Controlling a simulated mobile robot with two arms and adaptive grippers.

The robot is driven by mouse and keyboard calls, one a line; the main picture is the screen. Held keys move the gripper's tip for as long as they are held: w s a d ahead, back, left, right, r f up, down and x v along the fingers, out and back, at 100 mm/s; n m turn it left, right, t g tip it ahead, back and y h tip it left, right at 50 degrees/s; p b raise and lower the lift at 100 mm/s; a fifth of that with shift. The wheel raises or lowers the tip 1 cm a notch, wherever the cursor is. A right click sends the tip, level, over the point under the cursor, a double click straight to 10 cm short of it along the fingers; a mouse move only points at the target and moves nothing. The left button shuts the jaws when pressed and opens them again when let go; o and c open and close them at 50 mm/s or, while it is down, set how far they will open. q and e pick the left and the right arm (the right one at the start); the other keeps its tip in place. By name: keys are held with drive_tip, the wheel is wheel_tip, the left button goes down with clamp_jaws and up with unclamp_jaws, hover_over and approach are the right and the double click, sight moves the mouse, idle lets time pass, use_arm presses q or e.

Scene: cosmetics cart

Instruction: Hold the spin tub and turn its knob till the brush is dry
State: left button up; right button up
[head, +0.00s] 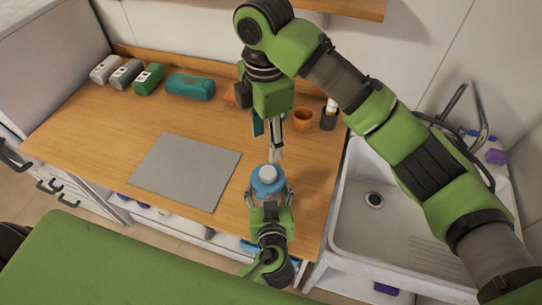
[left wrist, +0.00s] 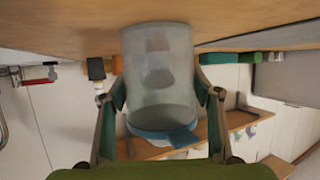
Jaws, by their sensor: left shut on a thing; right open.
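The spin tub (head: 267,186) has a blue lid with a pale knob (head: 267,171) on top and stands near the front edge of the wooden counter. In the left wrist view the clear tub (left wrist: 158,85) appears upside down, with a blurred darker shape inside. I cannot make out the brush clearly. My left gripper (head: 268,194) is shut around the tub, one finger on each side, also in the left wrist view (left wrist: 160,98). My right gripper (head: 276,152) is open and points down just behind and above the knob. I cannot tell whether it touches it.
A grey mat (head: 185,172) lies left of the tub. Several rolls and a teal case (head: 190,87) line the back. An orange cup (head: 303,119) and a dark bottle (head: 328,117) stand behind right. A sink (head: 385,235) is at the right.

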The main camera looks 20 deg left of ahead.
use_arm(q)
drive_tip(key=o, duration=1.4)
